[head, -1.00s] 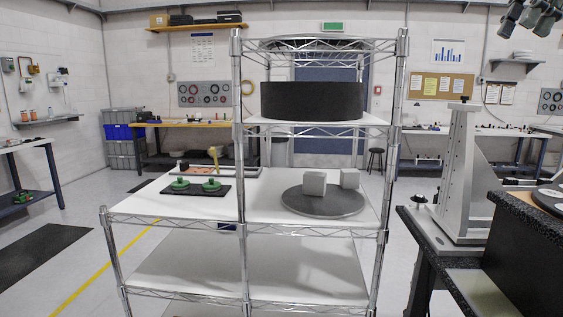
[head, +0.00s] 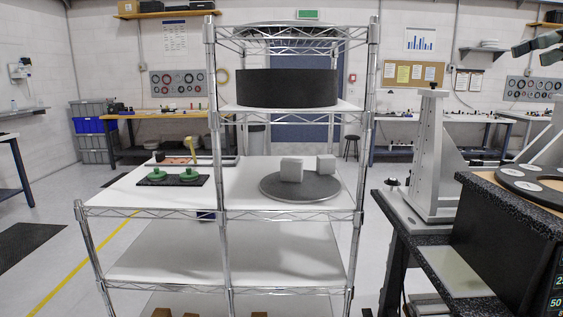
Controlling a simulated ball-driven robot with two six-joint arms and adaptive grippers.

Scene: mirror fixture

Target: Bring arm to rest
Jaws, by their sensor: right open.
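My right gripper (head: 532,50) shows at the top right edge of the head view, dark and partly cut off by the frame. It is open, with nothing seen between its fingers. It is above and to the right of a grey metal upright fixture (head: 430,150) on a dark bench. My left gripper is out of view.
A wire shelf rack (head: 215,250) stands in the middle. It holds a black drum (head: 287,87), a round grey plate (head: 302,188) with two grey cubes, and a dark tray with green knobs (head: 187,176). A black speckled block (head: 510,240) fills the lower right.

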